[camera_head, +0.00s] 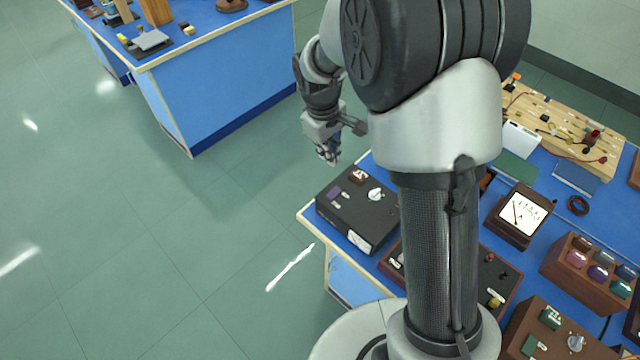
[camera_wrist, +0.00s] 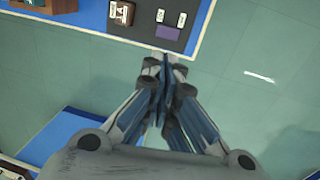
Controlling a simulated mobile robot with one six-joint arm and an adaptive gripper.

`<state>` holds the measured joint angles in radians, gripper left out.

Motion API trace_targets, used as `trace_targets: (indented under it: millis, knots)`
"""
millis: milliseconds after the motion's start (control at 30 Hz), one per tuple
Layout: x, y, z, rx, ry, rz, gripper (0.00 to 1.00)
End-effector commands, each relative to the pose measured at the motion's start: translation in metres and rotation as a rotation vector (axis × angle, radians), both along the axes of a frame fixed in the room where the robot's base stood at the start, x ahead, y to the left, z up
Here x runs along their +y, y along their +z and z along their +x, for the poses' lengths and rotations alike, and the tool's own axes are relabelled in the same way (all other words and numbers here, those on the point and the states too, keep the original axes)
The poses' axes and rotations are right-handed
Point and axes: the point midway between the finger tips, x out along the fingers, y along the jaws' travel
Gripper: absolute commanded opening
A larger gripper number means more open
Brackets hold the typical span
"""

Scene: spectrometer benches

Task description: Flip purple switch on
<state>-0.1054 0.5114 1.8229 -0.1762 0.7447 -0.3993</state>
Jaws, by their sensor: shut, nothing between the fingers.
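A black control box (camera_head: 357,209) sits at the near-left corner of the blue bench in the head view. A small purple piece (camera_head: 333,192) is on its top, with small pale switches (camera_head: 341,201) beside it. In the wrist view the purple piece (camera_wrist: 169,33) lies near the box's edge, with two pale switches (camera_wrist: 181,19) just above it. I cannot tell the switch positions. My gripper (camera_head: 328,156) is shut and empty, apart from the box, appearing above its back edge. Its fingertips (camera_wrist: 163,62) show just below the purple piece in the wrist view.
A white knob (camera_head: 375,195) and a dark red part (camera_head: 357,177) share the box top. A meter (camera_head: 520,213) and a rack of coloured pieces (camera_head: 592,266) stand to the right. Another blue bench (camera_head: 218,85) is at the back left; open floor lies between.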

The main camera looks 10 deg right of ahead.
Motion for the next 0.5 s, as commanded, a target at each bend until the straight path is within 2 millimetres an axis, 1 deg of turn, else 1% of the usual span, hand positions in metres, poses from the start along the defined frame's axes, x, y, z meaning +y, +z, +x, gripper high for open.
trace_targets:
  millis: [367, 467, 500]
  knots:
    - [-0.002, -0.002, 0.0, 0.001, -0.003, -0.001, 0.0]
    - [-0.002, -0.011, 0.0, 0.003, -0.004, -0.001, 0.0]
    - [-0.003, -0.016, 0.001, 0.004, -0.003, -0.001, 0.0]
